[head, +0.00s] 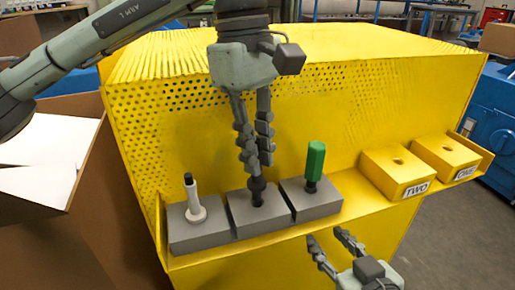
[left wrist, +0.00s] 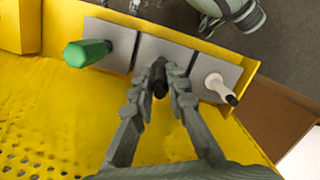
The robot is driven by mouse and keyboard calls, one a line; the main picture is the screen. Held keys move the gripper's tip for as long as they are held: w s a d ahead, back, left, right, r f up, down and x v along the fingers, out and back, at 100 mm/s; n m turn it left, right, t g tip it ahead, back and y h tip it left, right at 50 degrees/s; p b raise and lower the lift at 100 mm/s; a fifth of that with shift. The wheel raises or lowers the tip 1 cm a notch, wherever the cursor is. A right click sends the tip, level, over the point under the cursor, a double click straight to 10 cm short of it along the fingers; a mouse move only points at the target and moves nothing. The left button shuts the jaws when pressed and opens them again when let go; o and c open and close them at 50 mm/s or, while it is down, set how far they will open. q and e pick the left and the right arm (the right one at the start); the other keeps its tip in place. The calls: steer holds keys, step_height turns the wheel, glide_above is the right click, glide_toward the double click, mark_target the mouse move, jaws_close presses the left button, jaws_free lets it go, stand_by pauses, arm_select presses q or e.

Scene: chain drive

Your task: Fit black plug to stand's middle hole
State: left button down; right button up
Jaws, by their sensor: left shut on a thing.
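The grey stand (head: 244,221) sits on the yellow ledge in three blocks. A black plug (head: 257,190) is upright at the middle block, and its lower end is at the hole there; how deep it sits cannot be told. My left gripper (head: 254,170) points down and is shut on the plug's upper part. The left wrist view also shows the black plug (left wrist: 160,80) between the fingers. A white plug (head: 194,203) with a black tip stands in the left block. A green-handled plug (head: 315,163) stands in the right block. My right gripper (head: 325,238) is open and empty, low in front of the ledge.
Two yellow blocks with holes, labelled TWO (head: 397,172) and ONE (head: 445,156), stand on the ledge at the right. The perforated yellow housing (head: 370,95) rises behind. A cardboard box (head: 92,200) is at the left.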

mark_target(259, 183)
arm_select(q)
steer(key=shift+f+b, duration=1.45)
steer(key=shift+f, duration=0.4)
steer(key=c, duration=1.4)
jaws_free()
steer(key=shift+r, duration=0.1)
steer(key=r, duration=0.8)
steer(key=w+a+r, duration=0.1)
steer(key=r, duration=0.2)
steer(key=shift+w+a+r, duration=0.1)
steer(key=shift+r, duration=0.3)
